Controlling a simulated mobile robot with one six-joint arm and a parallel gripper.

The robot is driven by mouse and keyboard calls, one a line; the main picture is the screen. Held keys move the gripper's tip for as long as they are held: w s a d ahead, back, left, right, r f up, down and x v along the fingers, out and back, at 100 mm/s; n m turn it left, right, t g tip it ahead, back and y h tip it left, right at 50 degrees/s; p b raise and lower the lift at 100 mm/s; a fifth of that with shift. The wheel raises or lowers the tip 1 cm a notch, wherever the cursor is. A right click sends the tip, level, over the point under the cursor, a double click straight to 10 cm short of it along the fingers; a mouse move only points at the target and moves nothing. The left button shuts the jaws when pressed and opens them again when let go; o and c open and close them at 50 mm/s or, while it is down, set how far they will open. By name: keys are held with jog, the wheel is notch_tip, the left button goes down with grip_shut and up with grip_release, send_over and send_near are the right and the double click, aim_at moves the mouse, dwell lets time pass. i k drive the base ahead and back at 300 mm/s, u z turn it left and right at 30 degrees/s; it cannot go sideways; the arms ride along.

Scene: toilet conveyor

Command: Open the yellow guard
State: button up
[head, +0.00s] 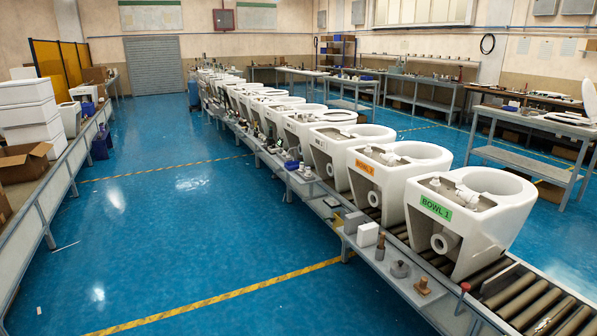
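Yellow panels (50,62) in dark frames stand upright at the far left, behind the stacked white boxes. They look like a folding screen or fence, and I cannot tell whether they are the yellow guard. No other clear yellow guard shows in the head view. My gripper is not in view.
A long roller conveyor (520,297) carries a row of white toilet bowls, the nearest labelled BOWL 1 (450,215). A side ledge (400,285) holds small parts. A left bench (45,200) carries white boxes (27,110) and a carton. The blue floor (190,220) between is clear.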

aim_at(337, 221)
jog(key=u, duration=0.25)
jog(key=i, duration=1.6)
jog(key=u, duration=0.5)
jog(key=i, duration=0.8)
jog(key=u, duration=0.35)
jog(key=i, duration=1.1)
jog(key=u, duration=0.2)
